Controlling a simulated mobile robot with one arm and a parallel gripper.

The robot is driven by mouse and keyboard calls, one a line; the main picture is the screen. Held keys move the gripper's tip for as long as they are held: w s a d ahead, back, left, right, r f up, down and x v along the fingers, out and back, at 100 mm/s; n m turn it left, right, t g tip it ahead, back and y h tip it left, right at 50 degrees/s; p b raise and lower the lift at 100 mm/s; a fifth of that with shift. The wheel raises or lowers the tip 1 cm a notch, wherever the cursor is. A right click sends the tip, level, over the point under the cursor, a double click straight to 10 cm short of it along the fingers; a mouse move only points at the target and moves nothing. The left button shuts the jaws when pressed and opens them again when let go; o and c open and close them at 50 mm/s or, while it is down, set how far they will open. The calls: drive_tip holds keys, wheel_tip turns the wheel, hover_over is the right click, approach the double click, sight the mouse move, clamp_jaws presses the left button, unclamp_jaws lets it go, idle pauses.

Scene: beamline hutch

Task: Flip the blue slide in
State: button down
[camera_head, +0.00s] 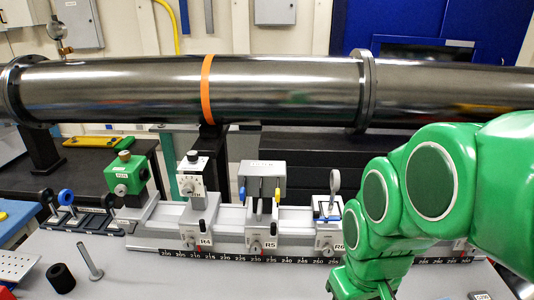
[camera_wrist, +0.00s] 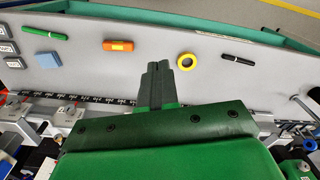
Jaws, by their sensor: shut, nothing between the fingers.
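A grey box (camera_head: 262,170) stands on the rail carrier marked R5 in the head view. A small blue tab (camera_head: 242,195), likely the blue slide, hangs at the box's left side. A yellow tab (camera_head: 277,196) is at its right side. My gripper (camera_wrist: 158,68) shows in the wrist view with its grey fingers together and nothing between them. It is over the grey table, apart from the things there. In the head view my green arm fills the right side and the fingertips are not visible. I cannot make out the blue tab in the wrist view.
A steel beam pipe (camera_head: 290,92) runs behind and above. In the wrist view, an orange block (camera_wrist: 118,45), a yellow ring (camera_wrist: 187,62) and pens lie on the table (camera_wrist: 220,85).

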sight(244, 195)
drive_tip(key=w+a+r+n+t+y, duration=0.2)
drive_tip(key=w+a+r+n, duration=0.3)
drive_tip(key=w+a, duration=0.3)
drive_tip(key=w+a+r+n+t+y, duration=0.2)
drive_tip(key=w+a+r+n+t, duration=0.1)
drive_tip(key=w+a+r+n, duration=0.3)
drive_tip(key=w+a+n, duration=0.2)
drive_tip(key=a, duration=0.1)
drive_tip(key=shift+w+r+t, duration=0.15)
drive_tip(key=shift+w+t, duration=0.25)
drive_tip(key=w+a+f, duration=0.3)
drive_tip(key=w+f, duration=0.5)
drive_tip(key=shift+w+a, duration=0.35)
drive_tip(key=shift+w, duration=0.1)
